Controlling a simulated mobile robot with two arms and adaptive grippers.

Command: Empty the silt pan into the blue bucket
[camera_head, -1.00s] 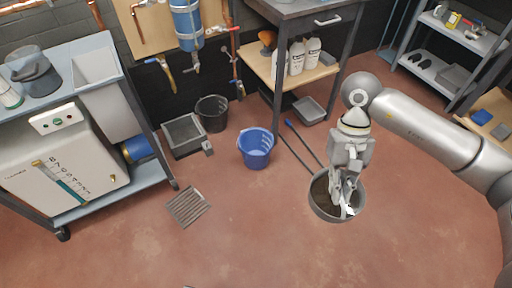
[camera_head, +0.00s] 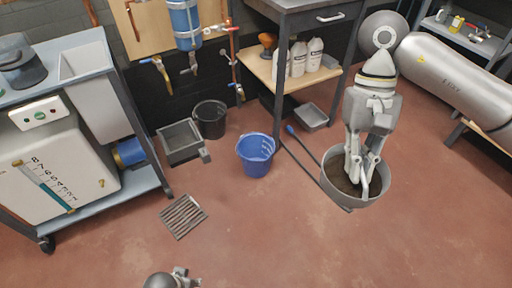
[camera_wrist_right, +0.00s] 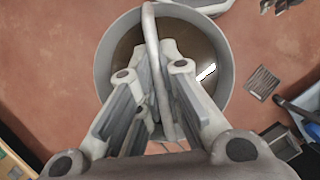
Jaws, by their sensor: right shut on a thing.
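The silt pan (camera_head: 333,190) is a round grey pan with brown silt inside and a bar handle over it. My right gripper (camera_head: 358,180) is shut on its handle; the pan hangs roughly upright below the fingers, seemingly off the floor. In the right wrist view the pan's rim (camera_wrist_right: 103,62) surrounds the fingers (camera_wrist_right: 160,75), and the handle runs between them. The blue bucket (camera_head: 256,156) stands upright on the floor, left of the pan and apart from it. My left gripper (camera_head: 183,280) shows only partly at the bottom edge; its fingers are unclear.
A black bucket (camera_head: 210,120) and a grey square tub (camera_head: 181,140) stand behind the blue bucket. A slatted grate (camera_head: 184,215) lies on the floor. A workbench (camera_head: 290,75) with bottles stands behind; a cart (camera_head: 130,185) stands left. The middle front floor is clear.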

